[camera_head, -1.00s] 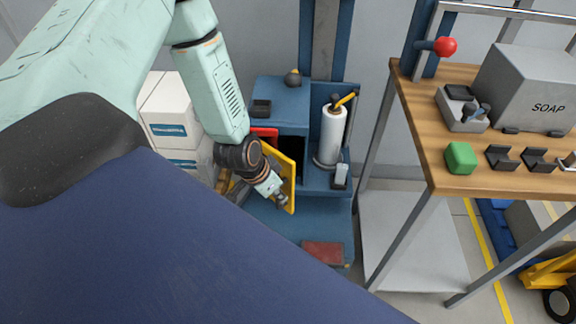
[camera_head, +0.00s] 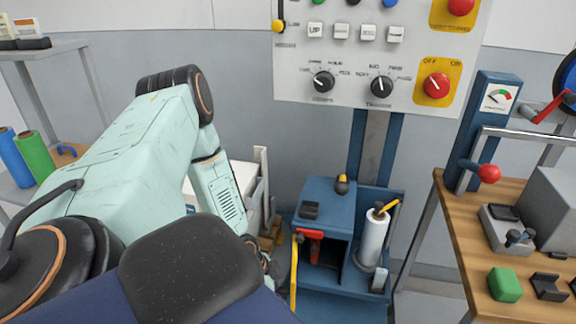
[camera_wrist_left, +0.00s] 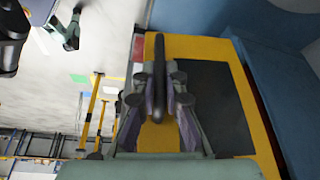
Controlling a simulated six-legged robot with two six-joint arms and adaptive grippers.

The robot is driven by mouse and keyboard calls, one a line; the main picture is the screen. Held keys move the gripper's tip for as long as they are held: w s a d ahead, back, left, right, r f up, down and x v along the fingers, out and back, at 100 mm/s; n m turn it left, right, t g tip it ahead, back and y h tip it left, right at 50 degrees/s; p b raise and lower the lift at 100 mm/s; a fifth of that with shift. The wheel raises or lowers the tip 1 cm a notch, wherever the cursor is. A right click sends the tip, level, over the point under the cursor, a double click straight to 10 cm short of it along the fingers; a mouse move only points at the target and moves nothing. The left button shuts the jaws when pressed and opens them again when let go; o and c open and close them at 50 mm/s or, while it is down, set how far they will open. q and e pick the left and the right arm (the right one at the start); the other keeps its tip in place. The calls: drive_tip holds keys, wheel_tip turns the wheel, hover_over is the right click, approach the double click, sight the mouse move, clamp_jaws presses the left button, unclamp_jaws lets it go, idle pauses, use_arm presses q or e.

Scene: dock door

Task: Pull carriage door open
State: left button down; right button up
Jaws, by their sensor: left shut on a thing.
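The yellow carriage door (camera_head: 293,268) stands swung out at the left side of the blue carriage (camera_head: 328,208), seen nearly edge-on in the head view. The dark opening behind it shows. In the left wrist view the door is a yellow frame (camera_wrist_left: 252,100) around a dark panel (camera_wrist_left: 212,105), with a dark bar handle (camera_wrist_left: 159,55) standing out from it. My left gripper (camera_wrist_left: 160,98) is shut on this handle, with a finger on each side of it. In the head view my own arm mostly hides this gripper. My right gripper is not in view.
A red part (camera_head: 310,236) sits at the opening. A white roll (camera_head: 373,238) stands on the carriage's right side. A wooden bench (camera_head: 455,225) with a green block (camera_head: 504,285) is at right. A control panel (camera_head: 370,60) hangs above. White boxes (camera_head: 243,180) stand behind my arm.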

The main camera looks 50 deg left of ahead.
use_arm(q)
drive_tip(key=shift+s+a, duration=0.5)
drive_tip(key=c, duration=1.4)
unclamp_jaws()
drive_tip(key=shift+w, duration=0.1)
drive_tip(key=shift+w, duration=0.1)
